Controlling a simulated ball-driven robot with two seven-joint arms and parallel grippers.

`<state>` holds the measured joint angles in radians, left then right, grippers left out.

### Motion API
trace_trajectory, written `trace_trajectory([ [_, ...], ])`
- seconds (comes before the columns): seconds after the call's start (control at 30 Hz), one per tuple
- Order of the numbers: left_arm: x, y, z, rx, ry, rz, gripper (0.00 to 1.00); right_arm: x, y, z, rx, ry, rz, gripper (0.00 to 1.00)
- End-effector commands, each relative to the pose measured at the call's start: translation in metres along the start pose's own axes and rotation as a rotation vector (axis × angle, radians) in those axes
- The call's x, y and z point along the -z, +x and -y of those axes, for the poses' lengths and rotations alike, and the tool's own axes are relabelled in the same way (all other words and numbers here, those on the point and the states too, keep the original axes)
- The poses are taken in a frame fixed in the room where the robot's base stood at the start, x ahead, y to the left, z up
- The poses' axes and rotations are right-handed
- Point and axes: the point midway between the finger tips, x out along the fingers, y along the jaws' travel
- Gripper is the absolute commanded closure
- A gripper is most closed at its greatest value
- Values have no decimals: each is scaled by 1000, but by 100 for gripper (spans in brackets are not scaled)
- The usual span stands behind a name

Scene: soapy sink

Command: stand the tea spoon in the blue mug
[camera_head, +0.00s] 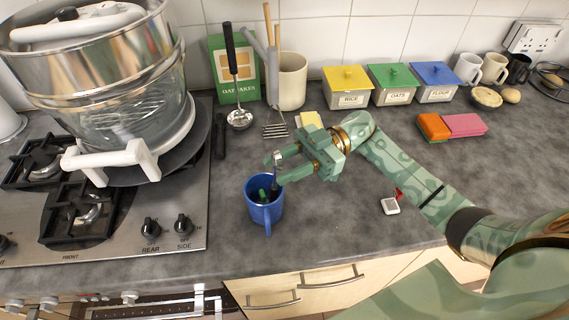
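The blue mug (264,212) stands upright near the counter's front edge, right of the hob. A small green item (262,195) also shows inside the mug. My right gripper (273,170) is just above the mug's rim, reaching in from the right. Its two fingers look apart, on either side of the metal part; contact cannot be made out. The spoon's lower end is hidden in the mug. My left gripper is out of view.
A steel and glass steamer pot (110,75) stands on the hob (180,200) at left. A utensil crock (292,80), lidded tins (347,95) and mugs (468,68) line the wall. Sponges (465,125) and a small white and red item (390,206) lie right.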

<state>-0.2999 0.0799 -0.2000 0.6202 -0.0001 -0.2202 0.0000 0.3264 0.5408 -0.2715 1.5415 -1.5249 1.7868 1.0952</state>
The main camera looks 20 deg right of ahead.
Motion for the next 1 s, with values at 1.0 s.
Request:
trace_trajectory([
  [1.0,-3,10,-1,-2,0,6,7,14,-55,0,-1,1,2,65],
])
